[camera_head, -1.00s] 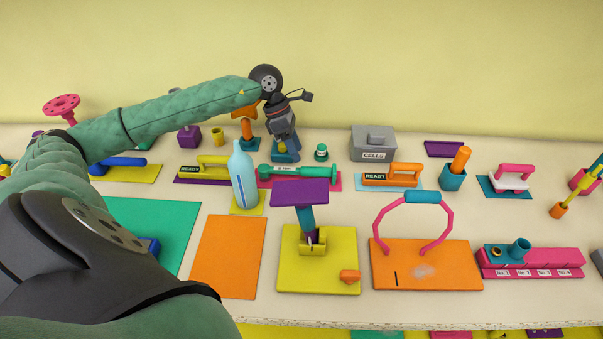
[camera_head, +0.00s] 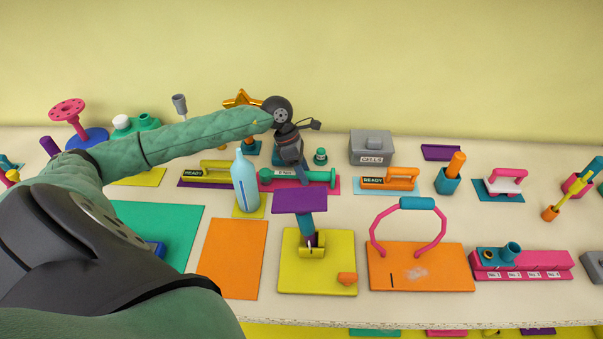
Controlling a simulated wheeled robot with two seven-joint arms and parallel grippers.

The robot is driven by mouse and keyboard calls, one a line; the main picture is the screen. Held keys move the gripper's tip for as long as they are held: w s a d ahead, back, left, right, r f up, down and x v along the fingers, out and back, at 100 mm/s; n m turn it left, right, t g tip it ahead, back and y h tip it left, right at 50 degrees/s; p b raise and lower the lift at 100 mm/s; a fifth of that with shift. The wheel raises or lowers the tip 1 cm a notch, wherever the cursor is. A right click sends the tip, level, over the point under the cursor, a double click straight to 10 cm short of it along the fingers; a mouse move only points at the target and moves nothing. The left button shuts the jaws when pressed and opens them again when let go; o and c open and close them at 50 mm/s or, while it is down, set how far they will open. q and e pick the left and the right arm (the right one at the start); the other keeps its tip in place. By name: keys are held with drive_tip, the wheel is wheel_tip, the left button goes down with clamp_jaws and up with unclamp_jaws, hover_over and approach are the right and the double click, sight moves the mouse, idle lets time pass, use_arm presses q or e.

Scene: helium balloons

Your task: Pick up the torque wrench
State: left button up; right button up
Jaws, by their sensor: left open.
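The torque wrench, a green bar with a thick head and a small white label (camera_head: 318,176), lies on a pink mat (camera_head: 332,188) behind the purple-topped stand. My left gripper (camera_head: 302,177) reaches down from above at the middle of the wrench, partly covering its label. Its jaws are open. The fingertips are small here, and I cannot tell whether they touch or straddle the bar. My right gripper is not in view.
A pale blue bottle (camera_head: 245,183) stands close to the left of the wrench. The purple-topped stand (camera_head: 300,201) is in front. A yellow-handled READY tool (camera_head: 216,168) lies left and an orange-handled one (camera_head: 403,173) right. A grey CELLS box (camera_head: 371,148) stands behind.

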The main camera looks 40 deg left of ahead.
use_arm(q)
drive_tip(key=shift+f, duration=0.1)
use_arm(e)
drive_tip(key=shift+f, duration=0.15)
use_arm(q)
clamp_jaws()
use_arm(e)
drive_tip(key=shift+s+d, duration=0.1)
use_arm(q)
drive_tip(key=shift+r, duration=0.2)
